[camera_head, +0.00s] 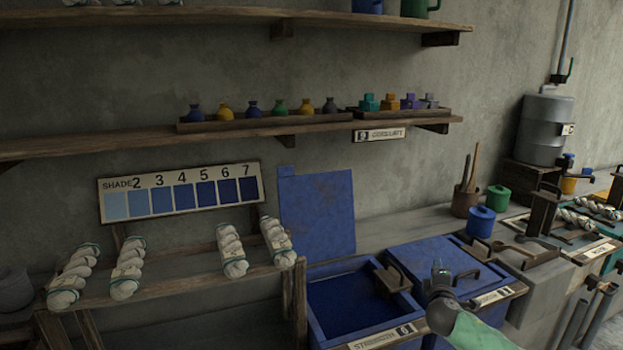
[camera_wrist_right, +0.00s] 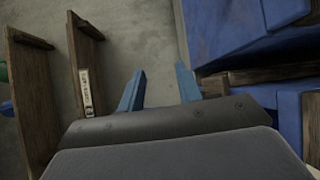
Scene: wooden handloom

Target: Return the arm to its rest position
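My right gripper (camera_head: 438,268) is at the lower right of the head view, in front of the blue lidded vat (camera_head: 440,262). Its green-sleeved arm comes in from the bottom edge. In the right wrist view its two blue fingers (camera_wrist_right: 158,85) stand apart with only grey wall between them, so it is open and empty. My left gripper is not in view.
An open blue vat (camera_head: 340,318) stands left of the lidded one. Shelves (camera_head: 250,130) with small bottles run along the wall. Blue (camera_head: 481,221) and green pots stand on the right counter.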

